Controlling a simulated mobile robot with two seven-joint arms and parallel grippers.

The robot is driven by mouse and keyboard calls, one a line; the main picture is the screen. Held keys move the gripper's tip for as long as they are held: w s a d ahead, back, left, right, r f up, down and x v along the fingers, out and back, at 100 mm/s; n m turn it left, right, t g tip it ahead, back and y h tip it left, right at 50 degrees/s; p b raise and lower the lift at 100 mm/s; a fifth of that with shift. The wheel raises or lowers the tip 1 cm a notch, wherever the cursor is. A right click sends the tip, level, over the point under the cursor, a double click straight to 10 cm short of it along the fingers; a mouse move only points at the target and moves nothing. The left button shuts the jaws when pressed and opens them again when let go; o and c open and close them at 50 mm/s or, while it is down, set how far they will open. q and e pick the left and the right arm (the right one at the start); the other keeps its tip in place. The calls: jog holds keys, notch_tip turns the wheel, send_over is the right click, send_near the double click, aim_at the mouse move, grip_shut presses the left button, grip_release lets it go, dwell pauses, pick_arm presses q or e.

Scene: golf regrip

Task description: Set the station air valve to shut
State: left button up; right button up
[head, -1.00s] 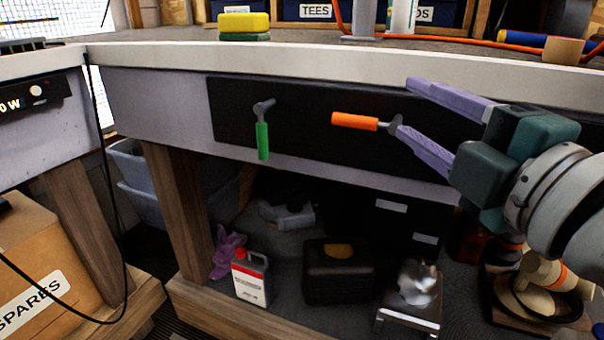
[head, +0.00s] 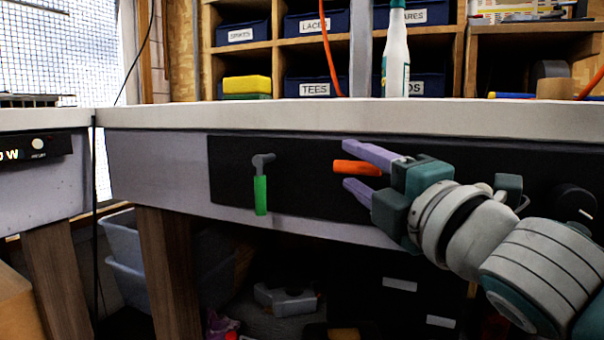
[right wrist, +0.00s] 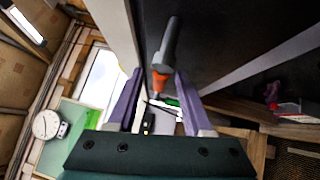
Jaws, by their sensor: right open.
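On the black panel (head: 300,205) under the bench edge are two lever handles. The orange lever (head: 352,167) lies level, pointing left; its pivot is hidden in the head view. The green lever (head: 261,193) hangs straight down from its grey pivot. My right gripper (head: 345,164) is open, its lilac fingers above and below the orange handle in the head view. In the right wrist view the orange lever (right wrist: 160,80) with its grey stem shows between the open fingers (right wrist: 157,80); I cannot tell whether they touch it. My left gripper is not in view.
The white bench top (head: 330,113) runs just above the panel. A dark round knob (head: 574,203) sits at the panel's right, beyond my arm. A spray bottle (head: 397,50) stands on the bench, before shelves of labelled bins. The panel around the green lever is clear.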

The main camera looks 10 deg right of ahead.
jog(key=shift+w+a, duration=0.1)
jog(key=shift+w, duration=0.4)
grip_shut()
dwell(1.2)
